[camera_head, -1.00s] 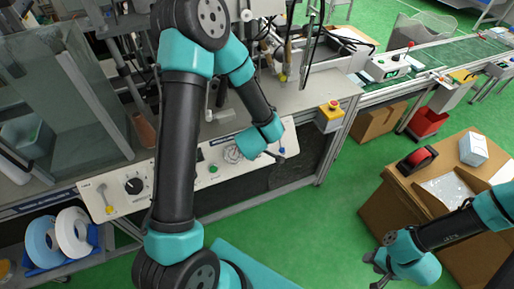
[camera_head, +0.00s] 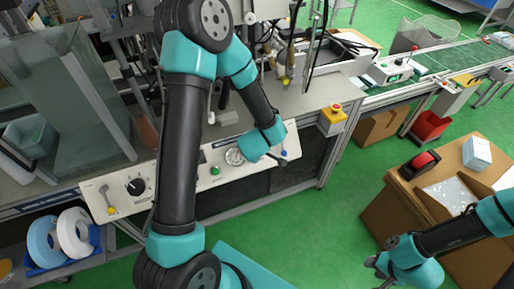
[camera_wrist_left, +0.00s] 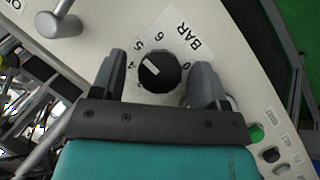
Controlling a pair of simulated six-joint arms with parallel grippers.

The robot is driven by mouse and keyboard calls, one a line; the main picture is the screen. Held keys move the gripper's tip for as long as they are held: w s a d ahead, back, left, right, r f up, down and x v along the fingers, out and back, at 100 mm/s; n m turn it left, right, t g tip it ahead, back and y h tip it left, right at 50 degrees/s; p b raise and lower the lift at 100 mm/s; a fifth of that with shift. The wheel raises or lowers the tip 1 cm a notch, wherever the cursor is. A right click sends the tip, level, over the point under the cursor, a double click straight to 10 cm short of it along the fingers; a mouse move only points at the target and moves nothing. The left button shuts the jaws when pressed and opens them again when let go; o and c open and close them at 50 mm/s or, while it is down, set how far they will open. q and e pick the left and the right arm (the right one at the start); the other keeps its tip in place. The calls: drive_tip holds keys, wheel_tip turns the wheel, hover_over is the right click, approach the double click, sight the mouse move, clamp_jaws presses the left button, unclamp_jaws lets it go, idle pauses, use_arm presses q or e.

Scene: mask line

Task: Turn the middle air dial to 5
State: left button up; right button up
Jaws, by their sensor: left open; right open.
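A black dial (camera_wrist_left: 161,74) with a white pointer line sits on a white panel in the left wrist view. Printed numbers and the word BAR lie around it. The line points up-left, between the 4 and the 5. My left gripper (camera_wrist_left: 160,62) is open, one finger on each side of the dial, with a small gap on both sides. In the head view my left gripper (camera_head: 283,160) is at the right part of the panel (camera_head: 120,198), and the dial there is hidden. My right gripper (camera_head: 375,270) is open over the green floor, far from the panel.
Another black dial (camera_head: 135,186), a yellow-tipped lever (camera_head: 111,211), a green button (camera_head: 215,170) and a round gauge (camera_head: 234,156) sit on the panel. A metal knob (camera_wrist_left: 60,25) is close to the left finger. A cardboard box (camera_head: 380,212) stands near my right arm.

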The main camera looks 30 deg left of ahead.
use_arm(q)
drive_tip(key=v, duration=1.7)
idle(0.3)
drive_tip(key=s+d+f+m+g+h, duration=0.1)
drive_tip(key=f+m, duration=0.3)
drive_tip(key=f, duration=0.5)
drive_tip(key=s+d+f+m+g+h, duration=0.2)
drive_tip(key=f+m, duration=0.3)
drive_tip(key=f, duration=0.4)
drive_tip(key=s+d+f+m+g+h, duration=0.2)
drive_tip(key=f+m, duration=0.3)
drive_tip(key=f, duration=0.4)
drive_tip(key=shift+g+h, duration=0.3)
drive_tip(key=shift+h, duration=0.2)
drive_tip(key=shift+a, duration=0.1)
